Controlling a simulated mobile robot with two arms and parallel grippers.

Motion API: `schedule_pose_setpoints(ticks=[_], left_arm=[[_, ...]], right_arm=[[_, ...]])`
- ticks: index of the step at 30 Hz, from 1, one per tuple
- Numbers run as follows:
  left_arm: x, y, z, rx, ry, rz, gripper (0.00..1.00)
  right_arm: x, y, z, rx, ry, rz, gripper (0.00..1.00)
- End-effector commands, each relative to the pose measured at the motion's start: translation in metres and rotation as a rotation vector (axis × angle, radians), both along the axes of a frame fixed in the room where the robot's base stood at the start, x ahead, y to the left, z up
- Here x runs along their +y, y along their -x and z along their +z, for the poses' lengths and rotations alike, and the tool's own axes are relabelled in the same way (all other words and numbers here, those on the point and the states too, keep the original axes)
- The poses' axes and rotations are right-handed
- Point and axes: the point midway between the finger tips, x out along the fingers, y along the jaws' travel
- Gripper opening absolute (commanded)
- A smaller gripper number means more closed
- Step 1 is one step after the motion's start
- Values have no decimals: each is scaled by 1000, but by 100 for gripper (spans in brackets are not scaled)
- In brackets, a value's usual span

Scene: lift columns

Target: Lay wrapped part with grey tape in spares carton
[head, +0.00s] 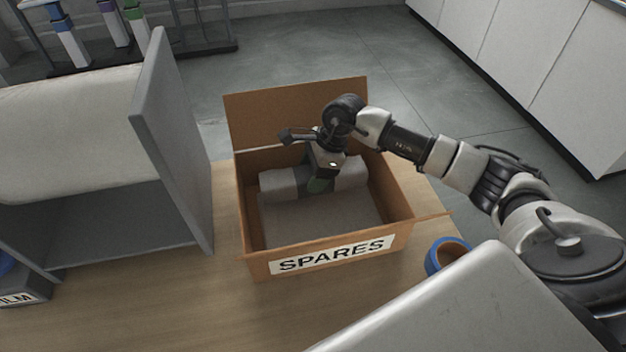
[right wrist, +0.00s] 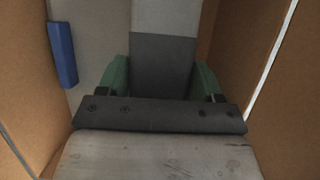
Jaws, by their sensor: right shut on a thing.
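The spares carton (head: 250,268) stands open on the wooden table, its label facing me. The wrapped part (head: 350,174) is a pale bundle lying crosswise inside, toward the carton's back wall. Its dark grey tape band shows in the right wrist view (right wrist: 162,65). My right gripper (head: 319,184) reaches down into the carton and is shut on the wrapped part at the band. In the right wrist view its green fingertips (right wrist: 160,78) stand on either side of the band. Whether the part rests on the carton's contents is hard to tell. My left gripper is out of view.
A grey layer (head: 315,222) covers the carton's floor in front of the part. A blue strip (right wrist: 62,55) shows beside the part in the wrist view. A blue tape roll (head: 433,258) lies right of the carton. A grey upright panel (head: 172,140) stands to the left.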

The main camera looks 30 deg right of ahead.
Motion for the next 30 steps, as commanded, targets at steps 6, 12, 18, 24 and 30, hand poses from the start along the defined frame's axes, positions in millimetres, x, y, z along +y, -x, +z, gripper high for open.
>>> schedule_pose_setpoints(ticks=[6, 12, 18, 24, 30], left_arm=[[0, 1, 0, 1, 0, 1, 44], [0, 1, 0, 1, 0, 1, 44], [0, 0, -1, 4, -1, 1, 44], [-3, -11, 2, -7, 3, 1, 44], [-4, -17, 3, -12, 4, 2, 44]], right_arm=[[1, 0, -28, 0, -2, -1, 23], [0, 0, -29, -2, -1, -1, 23], [0, 0, -31, -2, -1, -1, 23], [0, 0, -32, -2, -1, -1, 23], [0, 0, -34, -2, -1, -1, 23]])
